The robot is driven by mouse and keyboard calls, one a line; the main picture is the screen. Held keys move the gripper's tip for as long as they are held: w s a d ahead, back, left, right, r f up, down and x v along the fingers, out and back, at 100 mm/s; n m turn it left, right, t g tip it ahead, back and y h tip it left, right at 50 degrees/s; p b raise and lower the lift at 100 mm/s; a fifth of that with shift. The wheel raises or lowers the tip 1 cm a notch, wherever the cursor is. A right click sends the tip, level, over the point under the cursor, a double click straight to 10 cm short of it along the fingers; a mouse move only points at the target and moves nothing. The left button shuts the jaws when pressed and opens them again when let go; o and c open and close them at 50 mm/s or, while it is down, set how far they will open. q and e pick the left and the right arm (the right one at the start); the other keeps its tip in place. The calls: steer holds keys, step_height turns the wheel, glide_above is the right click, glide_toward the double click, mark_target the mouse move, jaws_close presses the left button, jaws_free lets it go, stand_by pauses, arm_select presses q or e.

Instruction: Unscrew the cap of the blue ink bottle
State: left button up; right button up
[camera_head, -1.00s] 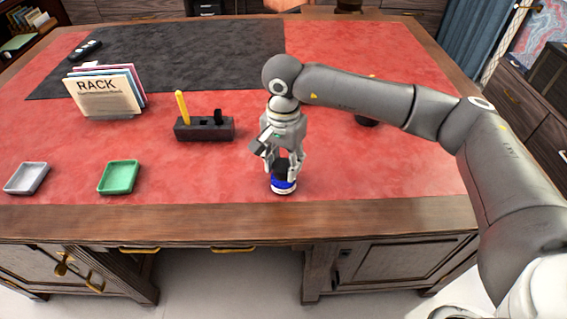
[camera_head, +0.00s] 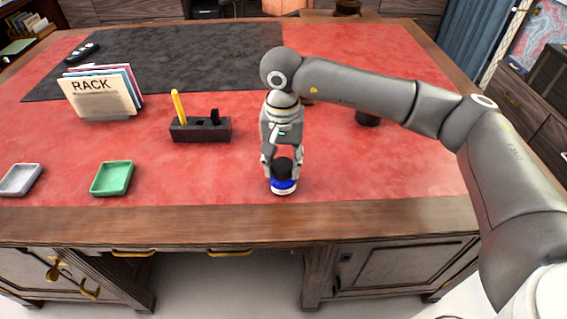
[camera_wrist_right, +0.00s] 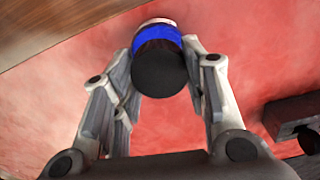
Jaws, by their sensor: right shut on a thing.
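The blue ink bottle (camera_head: 283,186) stands upright on the red desk top near its front edge. It has a blue band, a white base and a black cap (camera_head: 283,166). My right gripper (camera_head: 284,171) comes down from above and is shut on the cap. In the right wrist view the gripper's fingers (camera_wrist_right: 163,75) flank the black cap (camera_wrist_right: 159,74) on both sides, with the blue band (camera_wrist_right: 157,38) beyond it. My left gripper is not in view.
A green tray (camera_head: 112,178) and a grey tray (camera_head: 20,179) lie at the left. A dark pen holder (camera_head: 201,130) with a yellow pen stands left of my gripper, and a file rack (camera_head: 103,93) farther back.

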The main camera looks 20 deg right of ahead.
steer(key=shift+a+f+n+b, duration=0.15)
steer(key=shift+n+b, duration=0.25)
steer(key=shift+n, duration=0.8)
steer(key=shift+n+b, duration=0.55)
steer(key=shift+n, duration=0.55)
steer(key=shift+n+b, duration=0.4)
steer(key=shift+n, duration=0.3)
